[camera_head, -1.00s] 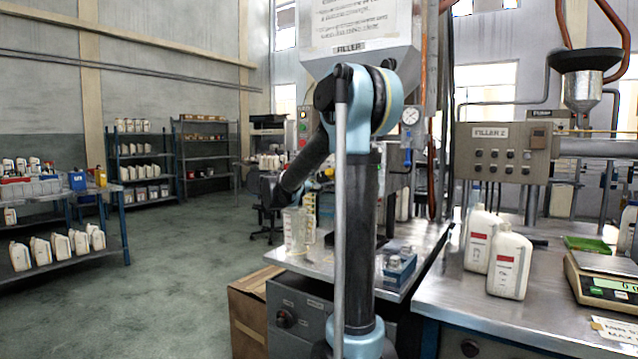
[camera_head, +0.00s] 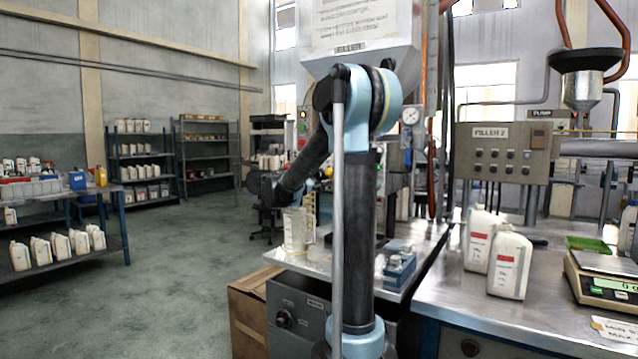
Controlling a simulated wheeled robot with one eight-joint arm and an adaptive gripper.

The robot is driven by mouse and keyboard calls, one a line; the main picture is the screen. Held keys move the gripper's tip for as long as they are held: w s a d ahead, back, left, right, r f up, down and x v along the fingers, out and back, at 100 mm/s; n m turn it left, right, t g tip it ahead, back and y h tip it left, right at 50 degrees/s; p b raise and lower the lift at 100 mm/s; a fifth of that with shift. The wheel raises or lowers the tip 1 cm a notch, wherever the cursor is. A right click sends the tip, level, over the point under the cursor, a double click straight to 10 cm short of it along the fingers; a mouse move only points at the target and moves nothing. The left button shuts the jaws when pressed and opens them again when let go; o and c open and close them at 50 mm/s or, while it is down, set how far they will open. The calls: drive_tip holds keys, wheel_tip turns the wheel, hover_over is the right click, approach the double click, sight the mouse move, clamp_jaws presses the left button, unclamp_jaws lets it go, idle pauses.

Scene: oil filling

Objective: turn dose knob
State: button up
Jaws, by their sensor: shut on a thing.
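My arm stands in the middle of the view, its forearm reaching back and down to the left over the filler's steel table (camera_head: 345,262). The fingers of my gripper do not show; my own arm links hide that area. What they touch cannot be seen. A round dark knob (camera_head: 284,319) is on the grey front panel (camera_head: 310,312) under the table's left part; nothing touches it in view. Its label is too small to read, so I cannot tell whether it is the dose knob. The filler's pale hopper (camera_head: 385,50) is behind my arm.
A clear beaker (camera_head: 296,232) stands at the table's left. A blue rack (camera_head: 399,268) sits right of my arm column. White jugs (camera_head: 509,264) and a scale (camera_head: 605,280) stand on the right bench.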

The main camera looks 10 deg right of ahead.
drive_tip(key=m, duration=0.4)
drive_tip(key=shift+y, duration=0.3)
drive_tip(key=m, duration=0.4)
drive_tip(key=shift+s+d, duration=0.1)
drive_tip(key=m+y, duration=0.1)
drive_tip(key=m, duration=0.3)
drive_tip(key=shift+r+m, duration=0.1)
drive_tip(key=shift+m, duration=0.2)
drive_tip(key=m, duration=0.3)
drive_tip(key=shift+m, duration=0.3)
drive_tip(key=shift+m+t, duration=0.3)
drive_tip(key=o, duration=1)
drive_tip(key=shift+o, duration=0.2)
